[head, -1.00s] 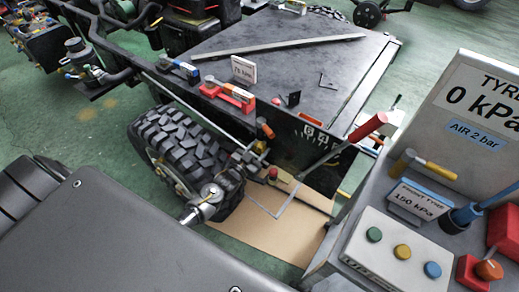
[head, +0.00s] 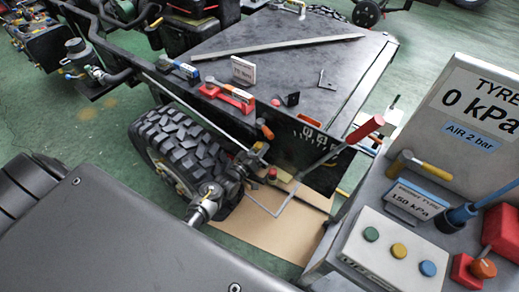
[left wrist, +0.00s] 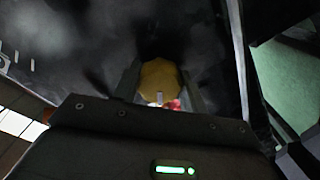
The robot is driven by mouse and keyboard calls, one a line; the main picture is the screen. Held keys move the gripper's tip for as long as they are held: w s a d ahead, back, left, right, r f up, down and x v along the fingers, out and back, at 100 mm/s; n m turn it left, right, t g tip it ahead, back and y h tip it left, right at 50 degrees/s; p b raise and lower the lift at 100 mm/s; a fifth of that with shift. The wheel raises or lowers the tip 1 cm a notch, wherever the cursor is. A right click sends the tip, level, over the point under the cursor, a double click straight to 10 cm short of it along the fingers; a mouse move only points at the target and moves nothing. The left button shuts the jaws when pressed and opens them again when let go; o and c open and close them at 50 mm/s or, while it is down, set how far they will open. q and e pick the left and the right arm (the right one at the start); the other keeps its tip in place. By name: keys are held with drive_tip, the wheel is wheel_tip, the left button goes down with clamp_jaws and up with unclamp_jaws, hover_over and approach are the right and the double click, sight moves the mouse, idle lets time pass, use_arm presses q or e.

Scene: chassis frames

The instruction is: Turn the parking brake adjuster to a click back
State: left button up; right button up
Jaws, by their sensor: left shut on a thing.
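In the left wrist view my left gripper (left wrist: 160,77) has its two dark fingers on either side of a yellow, many-sided knob (left wrist: 159,74), which looks like the adjuster. The gripper is shut on it. A small pale mark shows at the knob's lower edge, with something red just behind. In the head view the gripper's fingers cannot be made out clearly. The knobbly black tyre (head: 182,148) and the metal parts beside it (head: 240,170) show there. A lever with a red handle (head: 366,130) slants up to the right. My right gripper is not in view.
A dark flat deck (head: 290,65) carries tools, a small card (head: 243,70) and a red tool (head: 230,97). A grey console (head: 400,220) at the right bears buttons and a sign (head: 485,105) reading 0 kPa. Tan board (head: 275,232) lies on the green floor.

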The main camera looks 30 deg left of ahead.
use_arm(q)
drive_tip(key=shift+n, duration=0.7)
drive_tip(key=o, duration=1)
drive_tip(key=s, duration=0.3)
drive_tip(key=s+a, duration=0.1)
drive_tip(key=s, duration=0.6)
drive_tip(key=shift+s+a, duration=0.25)
drive_tip(key=shift+s, duration=0.15)
